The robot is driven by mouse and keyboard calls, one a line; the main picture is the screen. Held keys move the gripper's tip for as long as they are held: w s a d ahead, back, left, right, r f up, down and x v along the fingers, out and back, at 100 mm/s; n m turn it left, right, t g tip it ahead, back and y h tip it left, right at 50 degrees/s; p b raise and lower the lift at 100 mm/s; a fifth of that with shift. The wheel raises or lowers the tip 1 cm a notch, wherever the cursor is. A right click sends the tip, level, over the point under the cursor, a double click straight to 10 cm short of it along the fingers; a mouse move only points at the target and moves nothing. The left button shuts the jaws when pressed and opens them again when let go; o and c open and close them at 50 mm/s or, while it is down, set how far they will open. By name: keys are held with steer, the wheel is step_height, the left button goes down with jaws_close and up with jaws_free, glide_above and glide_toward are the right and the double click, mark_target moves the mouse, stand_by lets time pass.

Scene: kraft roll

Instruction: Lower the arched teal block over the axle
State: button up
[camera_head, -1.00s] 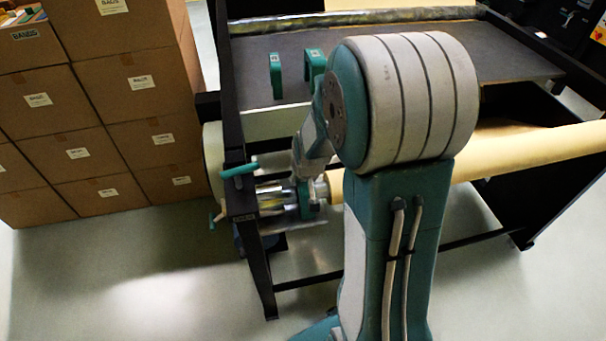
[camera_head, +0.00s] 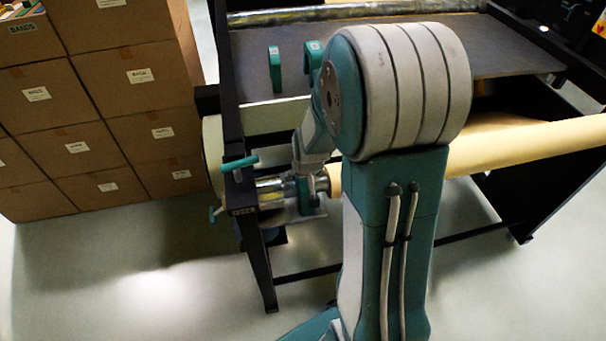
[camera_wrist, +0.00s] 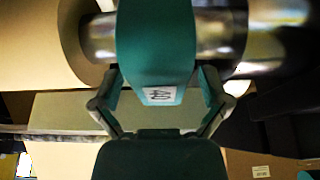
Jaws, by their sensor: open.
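In the wrist view a teal block (camera_wrist: 155,45) with a white "40" label lies across the bare metal axle (camera_wrist: 222,38), beside the brown paper roll (camera_wrist: 45,40). Its underside is hidden, so I cannot tell how fully it is seated. My gripper (camera_wrist: 158,105) is open, with one finger on each side of the block's near end. The finger gaps are too small to judge. In the head view my gripper (camera_head: 306,193) is at the axle (camera_head: 270,190), left of the kraft roll (camera_head: 490,152), partly hidden by my wrist.
Two more teal blocks, one upright (camera_head: 275,70) and one partly behind my arm (camera_head: 313,60), stand on the dark bench top (camera_head: 400,45). A teal handle (camera_head: 239,163) projects at the rack's left post. Stacked cartons (camera_head: 95,100) stand left. The floor in front is clear.

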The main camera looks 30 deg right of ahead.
steer(key=v, duration=1.2)
steer(key=shift+a, duration=0.1)
steer(key=s+a+r+n, duration=0.1)
steer(key=s+a+r, duration=0.4)
steer(key=s, duration=0.2)
steer(key=s+a+r+n+t+y, duration=0.1)
steer(key=s+a+r+n, duration=0.1)
steer(key=s+a+r, duration=0.2)
steer(key=s+a, duration=0.2)
steer(key=s, duration=0.1)
steer(key=shift+s+r, duration=0.35)
steer(key=shift+r, duration=0.05)
steer(key=shift+a, duration=0.15)
